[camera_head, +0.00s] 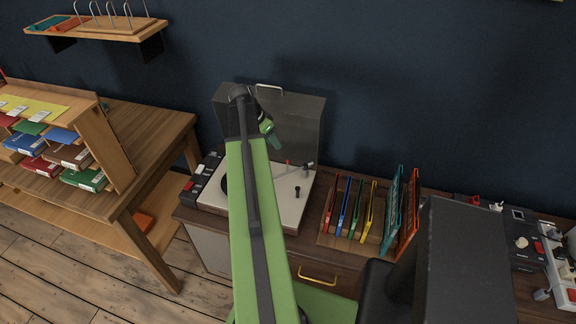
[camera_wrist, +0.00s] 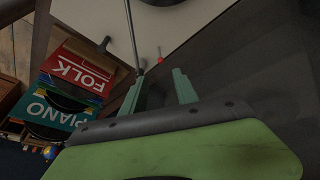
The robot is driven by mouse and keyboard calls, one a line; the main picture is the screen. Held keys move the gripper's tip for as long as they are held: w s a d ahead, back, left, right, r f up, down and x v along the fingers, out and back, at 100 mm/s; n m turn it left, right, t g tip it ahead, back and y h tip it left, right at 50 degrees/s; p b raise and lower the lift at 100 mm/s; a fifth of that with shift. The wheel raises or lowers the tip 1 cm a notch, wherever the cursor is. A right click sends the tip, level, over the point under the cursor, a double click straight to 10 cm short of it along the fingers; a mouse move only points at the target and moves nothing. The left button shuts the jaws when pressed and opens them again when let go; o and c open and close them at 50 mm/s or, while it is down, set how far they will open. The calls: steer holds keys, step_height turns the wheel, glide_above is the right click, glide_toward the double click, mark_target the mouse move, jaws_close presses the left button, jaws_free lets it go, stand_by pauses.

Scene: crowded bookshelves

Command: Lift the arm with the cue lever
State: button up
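The turntable (camera_head: 289,212) stands on the wooden cabinet with its clear lid (camera_head: 308,112) raised behind it. Its tonearm (camera_head: 292,172) runs along the right part of the deck; it also shows as a thin grey rod in the wrist view (camera_wrist: 131,32). A small red-tipped lever (camera_wrist: 159,52), apparently the cue lever, is beyond my fingertips; its red tip also shows in the head view (camera_head: 289,162). My gripper (camera_wrist: 158,78) is open and empty, with a gap between its green fingers. In the head view my gripper (camera_head: 272,138) is above the deck's back part. My arm hides much of the platter.
A divided rack (camera_head: 328,240) of coloured record sleeves stands right of the turntable; FOLK (camera_wrist: 78,68) and PIANO (camera_wrist: 55,112) sleeves show in the wrist view. A black control box (camera_head: 205,178) sits at left. The raised lid is close behind my gripper.

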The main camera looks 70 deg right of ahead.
mark_target(288, 163)
steer(key=b+x, duration=1.5)
steer(key=x, duration=0.2)
steer(key=shift+a+f, duration=0.1)
steer(key=shift+c, duration=0.4)
jaws_close()
